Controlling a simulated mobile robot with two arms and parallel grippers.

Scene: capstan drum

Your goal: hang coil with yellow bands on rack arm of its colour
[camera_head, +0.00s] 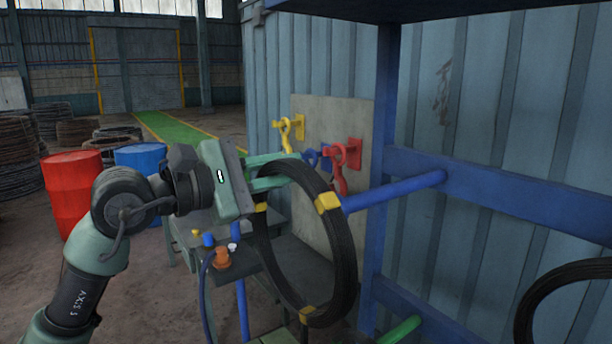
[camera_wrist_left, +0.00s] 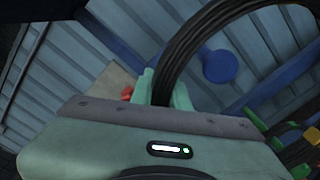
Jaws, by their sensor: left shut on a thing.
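The black coil with yellow bands (camera_head: 347,250) hangs upright from my left gripper (camera_head: 285,172). The green fingers are shut on its upper part, beside a yellow band. It also fills the top of the left wrist view (camera_wrist_left: 190,50). A blue rack arm (camera_head: 395,192) sticks out just right of the coil; its near end meets the coil's right edge in the picture, and no arm shows through the ring. A green rack arm (camera_head: 400,331) is lower down. In the left wrist view a yellow part (camera_wrist_left: 312,135) shows at the right edge; I cannot tell what it belongs to. My right gripper is out of view.
Blue rack posts and beams (camera_head: 520,195) stand at the right, with another black coil (camera_head: 560,290) at the right edge. A board (camera_head: 330,120) with yellow, blue and red hooked fittings is behind. A bench (camera_head: 290,255) stands beyond the coil. Drums (camera_head: 72,190) are at the left.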

